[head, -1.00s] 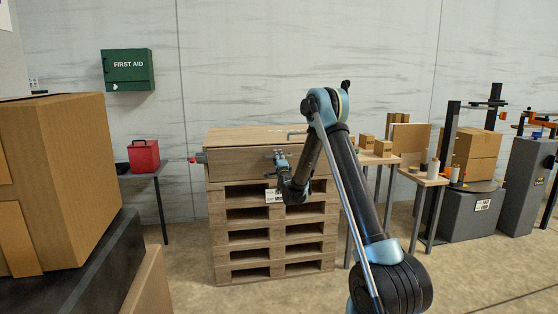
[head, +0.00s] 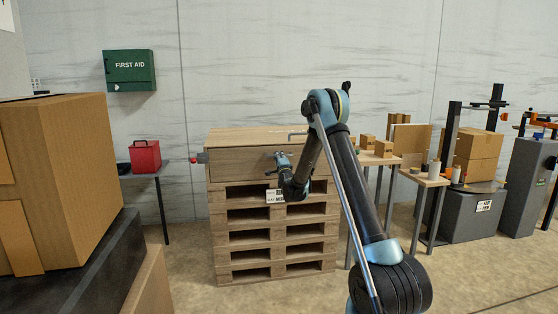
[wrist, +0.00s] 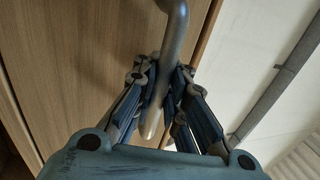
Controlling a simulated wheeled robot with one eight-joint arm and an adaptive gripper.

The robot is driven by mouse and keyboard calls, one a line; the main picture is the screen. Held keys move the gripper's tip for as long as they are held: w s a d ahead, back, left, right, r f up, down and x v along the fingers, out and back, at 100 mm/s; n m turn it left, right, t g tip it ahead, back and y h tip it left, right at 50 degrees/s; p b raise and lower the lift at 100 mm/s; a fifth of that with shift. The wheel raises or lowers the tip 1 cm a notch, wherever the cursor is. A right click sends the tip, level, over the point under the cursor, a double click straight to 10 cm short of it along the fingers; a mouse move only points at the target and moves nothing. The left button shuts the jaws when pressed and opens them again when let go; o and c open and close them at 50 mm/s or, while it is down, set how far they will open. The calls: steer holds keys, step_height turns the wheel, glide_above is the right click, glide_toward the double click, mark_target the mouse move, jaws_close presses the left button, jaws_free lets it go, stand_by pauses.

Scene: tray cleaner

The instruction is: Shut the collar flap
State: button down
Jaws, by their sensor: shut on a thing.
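The wooden collar (head: 232,136) sits on top of the pallet stack. Its front panel, which I take for the flap (head: 236,168), stands about upright below the collar's top; a small gap there is too fine to judge. My gripper (head: 282,159) is at the panel's right part. In the wrist view my gripper (wrist: 162,75) is shut on a grey bent handle (wrist: 177,35), one finger on each side. The wooden face (wrist: 85,70) lies behind and left of the handle.
A grey fitting with a red end (head: 194,160) sticks out left of the collar. A red box (head: 145,156) stands on a small table at left. Low tables with small boxes (head: 384,149) stand at right. A large carton (head: 70,180) fills the left foreground.

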steer(key=c, duration=1.6)
jaws_free()
steer(key=shift+w+d+f, duration=0.1)
steer(key=shift+f, duration=0.05)
steer(key=v, duration=1.2)
